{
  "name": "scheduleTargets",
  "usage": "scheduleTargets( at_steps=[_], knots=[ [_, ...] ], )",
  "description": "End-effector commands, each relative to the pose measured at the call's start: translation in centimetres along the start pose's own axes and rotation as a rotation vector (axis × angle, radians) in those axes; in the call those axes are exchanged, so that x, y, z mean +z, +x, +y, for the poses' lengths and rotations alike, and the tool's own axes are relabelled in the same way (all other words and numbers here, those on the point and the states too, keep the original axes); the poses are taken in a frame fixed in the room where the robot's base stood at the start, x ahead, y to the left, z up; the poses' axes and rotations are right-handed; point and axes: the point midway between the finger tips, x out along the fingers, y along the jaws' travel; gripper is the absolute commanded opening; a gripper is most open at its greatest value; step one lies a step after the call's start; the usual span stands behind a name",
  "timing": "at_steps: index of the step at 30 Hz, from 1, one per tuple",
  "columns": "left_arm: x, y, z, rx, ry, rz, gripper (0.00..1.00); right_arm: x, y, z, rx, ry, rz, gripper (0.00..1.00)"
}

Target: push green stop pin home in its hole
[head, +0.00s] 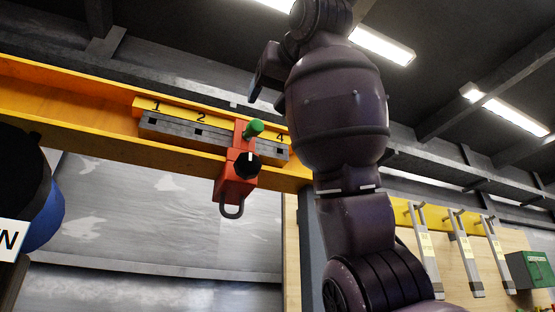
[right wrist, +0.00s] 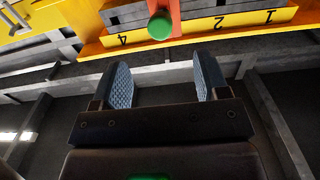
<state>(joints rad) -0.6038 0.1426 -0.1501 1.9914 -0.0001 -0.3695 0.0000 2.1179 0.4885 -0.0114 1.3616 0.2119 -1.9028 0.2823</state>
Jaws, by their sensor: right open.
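The green stop pin (head: 254,128) stands out from the upper part of a red trolley (head: 236,186) on the yellow beam. Its round green head (right wrist: 159,25) also shows in the right wrist view, above and beyond my fingertips. How deep the pin sits in its hole is hidden. My right gripper (head: 259,84) is up and to the right of the pin in the head view. In the right wrist view its two blue-grey fingers (right wrist: 164,78) are apart with nothing between them. The pin lies outside the jaws. My left gripper is not in view.
A grey holed bar (head: 172,132) runs along a yellow plate marked 1, 2 and 4; the trolley covers part of it. A black knob (head: 246,165) sits below the pin. Grey hanging brackets (head: 463,255) and a green box (head: 530,269) are at the right.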

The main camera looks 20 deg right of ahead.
Motion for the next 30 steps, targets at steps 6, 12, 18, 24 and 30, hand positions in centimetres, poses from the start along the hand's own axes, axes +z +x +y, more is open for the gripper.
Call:
scheduleTargets(
  at_steps=[6, 12, 18, 24, 30],
  knots=[
    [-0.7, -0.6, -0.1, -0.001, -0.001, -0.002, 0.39, -0.2, 2.1, 0.0, 0.000, -0.001, -0.001, 0.68],
    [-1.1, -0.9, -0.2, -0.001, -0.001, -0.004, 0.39, -0.2, 4.1, 0.0, 0.000, -0.001, -0.001, 0.68],
    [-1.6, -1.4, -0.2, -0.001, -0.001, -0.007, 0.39, -0.2, 6.0, 0.0, 0.000, -0.001, -0.001, 0.68],
    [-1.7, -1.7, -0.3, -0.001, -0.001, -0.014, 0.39, -0.1, 8.0, 0.0, 0.000, 0.000, 0.000, 0.68],
    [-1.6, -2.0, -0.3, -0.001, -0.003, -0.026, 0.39, -0.2, 9.5, 0.0, 0.000, -0.001, 0.002, 0.68]
  ],
)
